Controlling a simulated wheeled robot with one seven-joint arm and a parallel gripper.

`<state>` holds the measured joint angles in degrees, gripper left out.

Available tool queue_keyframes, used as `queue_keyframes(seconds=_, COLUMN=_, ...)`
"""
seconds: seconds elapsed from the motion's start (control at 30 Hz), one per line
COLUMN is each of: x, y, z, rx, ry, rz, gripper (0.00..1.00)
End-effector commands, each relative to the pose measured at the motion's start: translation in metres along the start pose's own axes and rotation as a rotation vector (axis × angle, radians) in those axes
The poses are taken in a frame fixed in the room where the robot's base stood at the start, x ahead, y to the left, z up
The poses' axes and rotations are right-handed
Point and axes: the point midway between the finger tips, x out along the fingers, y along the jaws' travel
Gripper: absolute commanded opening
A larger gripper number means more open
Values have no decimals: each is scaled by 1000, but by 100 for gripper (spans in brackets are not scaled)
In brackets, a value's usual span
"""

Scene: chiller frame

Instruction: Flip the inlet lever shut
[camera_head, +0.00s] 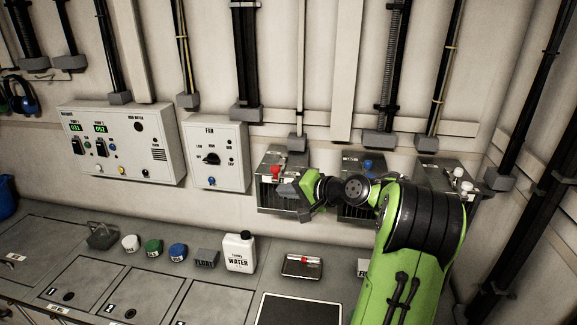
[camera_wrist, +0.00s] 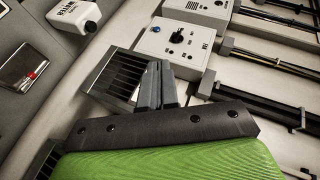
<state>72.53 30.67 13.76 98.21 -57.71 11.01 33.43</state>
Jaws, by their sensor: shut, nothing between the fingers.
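In the head view, a wall unit with a grille (camera_head: 270,195) carries a red-handled fitting (camera_head: 276,170) on its top. The middle unit carries a blue fitting (camera_head: 368,165), and the right unit has white knobs (camera_head: 459,172). No label I can read says which one is the inlet lever. My gripper is at the right side of the left unit, close to the red fitting; the arm hides part of the units. In the wrist view, my gripper's fingers (camera_wrist: 157,68) are together and empty, beside a grille (camera_wrist: 120,80).
A fan panel (camera_head: 215,153) with a dial and a larger control box (camera_head: 122,140) are left of the units. Below, the bench holds a water jug (camera_head: 239,253), several lidded pots and a small tray (camera_head: 302,266). Pipes run up the wall.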

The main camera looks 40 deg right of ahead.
Motion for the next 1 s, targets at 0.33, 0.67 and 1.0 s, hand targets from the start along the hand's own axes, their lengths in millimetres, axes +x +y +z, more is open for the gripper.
queue_keyframes(seconds=0.33, x=-71, y=45, z=-87, rx=246, ry=202, rz=-249, gripper=0)
queue_keyframes(seconds=0.67, x=-69, y=45, z=-87, rx=246, ry=201, rz=-249, gripper=0)
queue_keyframes(seconds=1.0, x=-9, y=30, z=-100, rx=244, ry=196, rz=-248, gripper=0)
